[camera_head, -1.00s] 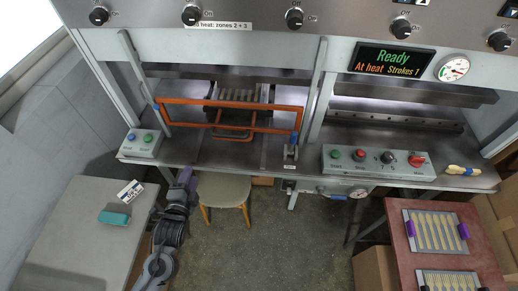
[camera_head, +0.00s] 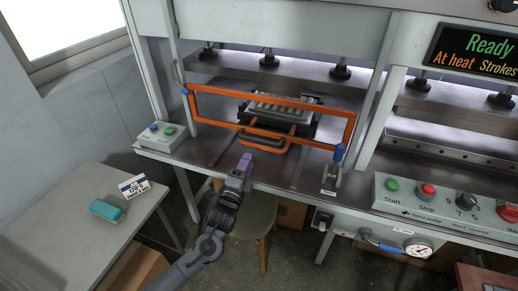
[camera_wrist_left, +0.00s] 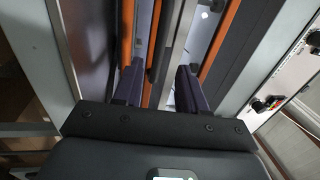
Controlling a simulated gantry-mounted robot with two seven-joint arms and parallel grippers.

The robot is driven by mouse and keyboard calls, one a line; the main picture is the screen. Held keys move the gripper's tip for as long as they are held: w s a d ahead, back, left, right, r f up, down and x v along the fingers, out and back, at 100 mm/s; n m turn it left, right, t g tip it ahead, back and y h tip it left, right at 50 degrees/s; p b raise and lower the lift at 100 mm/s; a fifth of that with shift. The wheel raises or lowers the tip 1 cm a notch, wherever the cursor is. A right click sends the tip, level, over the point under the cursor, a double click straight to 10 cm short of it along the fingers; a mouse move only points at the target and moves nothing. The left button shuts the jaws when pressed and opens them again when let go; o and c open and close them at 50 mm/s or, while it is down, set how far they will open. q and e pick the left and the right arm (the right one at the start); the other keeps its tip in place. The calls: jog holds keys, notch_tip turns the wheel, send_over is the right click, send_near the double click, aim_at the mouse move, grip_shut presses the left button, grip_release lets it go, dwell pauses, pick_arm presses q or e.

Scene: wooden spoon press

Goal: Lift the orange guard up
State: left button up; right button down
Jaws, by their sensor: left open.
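The orange guard (camera_head: 322,108) is a rectangular frame standing low across the front of the left press opening. A blue fitting (camera_head: 338,152) is at its lower right corner. My left gripper (camera_head: 243,163) is in front of and below the guard's lower bar, left of its middle, and looks apart from it. In the left wrist view the two dark fingers (camera_wrist_left: 160,88) are spread, with nothing gripped between them. Orange bars (camera_wrist_left: 220,42) show beyond the fingers there; which parts they belong to is unclear. My right gripper is not in view.
A die tray with an orange handle (camera_head: 262,140) sits behind the guard on the press bed. A two-button box (camera_head: 162,136) is at left, a control panel (camera_head: 440,200) at right. A side table (camera_head: 70,225) holds a teal block (camera_head: 107,210) and a label card (camera_head: 134,187).

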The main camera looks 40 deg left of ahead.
aim_at(258, 141)
pick_arm(q)
jog(key=b+x, duration=0.2)
jog(key=x, duration=0.8)
jog(key=shift+w+r, duration=0.1)
jog(key=shift+w, duration=0.2)
grip_shut()
